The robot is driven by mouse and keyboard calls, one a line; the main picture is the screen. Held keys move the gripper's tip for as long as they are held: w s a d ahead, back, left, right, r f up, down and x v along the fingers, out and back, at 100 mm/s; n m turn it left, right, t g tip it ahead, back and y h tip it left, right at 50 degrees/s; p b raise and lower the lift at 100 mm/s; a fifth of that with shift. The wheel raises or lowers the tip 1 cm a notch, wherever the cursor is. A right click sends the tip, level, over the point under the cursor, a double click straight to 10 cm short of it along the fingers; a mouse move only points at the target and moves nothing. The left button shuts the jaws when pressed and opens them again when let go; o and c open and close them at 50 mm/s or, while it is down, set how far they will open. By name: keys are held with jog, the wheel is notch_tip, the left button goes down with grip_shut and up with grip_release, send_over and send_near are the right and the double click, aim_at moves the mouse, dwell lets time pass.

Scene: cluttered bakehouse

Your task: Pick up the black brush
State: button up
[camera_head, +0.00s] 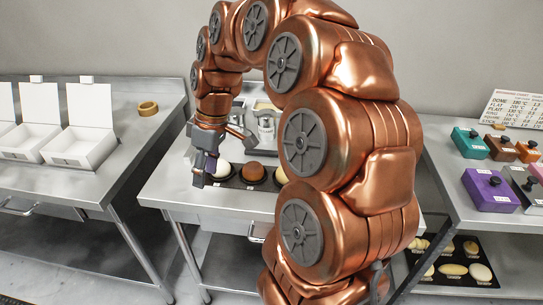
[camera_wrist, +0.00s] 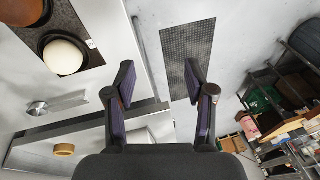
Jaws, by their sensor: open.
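I cannot make out the black brush in either view; my own arm covers much of the middle table in the head view. My gripper (camera_head: 200,178) hangs at the left front of that table, beside a dark tray of dough balls. In the wrist view its two fingers (camera_wrist: 158,80) are apart with nothing between them.
The middle steel table (camera_head: 175,185) holds a dark tray (camera_wrist: 92,38) with a pale ball and a brown ball. White boxes (camera_head: 85,147) and a tan ring (camera_head: 148,108) sit on the left table. Coloured boxes (camera_head: 489,190) stand at right. A cluttered shelf (camera_wrist: 285,110) shows in the wrist view.

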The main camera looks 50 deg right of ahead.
jog(key=shift+n+t, duration=0.5)
jog(key=shift+t, duration=0.4)
jog(key=w+d, duration=0.1)
jog(key=d, duration=0.4)
jog(key=w+d+f, duration=0.1)
jog(key=w+d, duration=0.1)
jog(key=d, duration=0.3)
jog(key=w+d+f+b, duration=0.1)
jog(key=w+d, duration=0.1)
jog(key=d, duration=0.4)
jog(key=shift+w+f, duration=0.1)
jog(key=shift+w, duration=0.05)
jog(key=t, duration=0.1)
send_near(268, 152)
jog(key=shift+w+a+f+n, duration=0.15)
jog(key=shift+a+f+n, duration=0.1)
jog(key=shift+n, duration=0.05)
jog(key=shift+d+f, duration=0.15)
jog(key=shift+f, duration=0.25)
jog(key=shift+p+x, duration=1.25)
jog(key=shift+x, duration=2.25)
jog(key=shift+w, duration=0.1)
grip_shut()
notch_tip(268, 152, up, 10)
jog(key=b, duration=0.2)
jog(key=shift+b, duration=0.35)
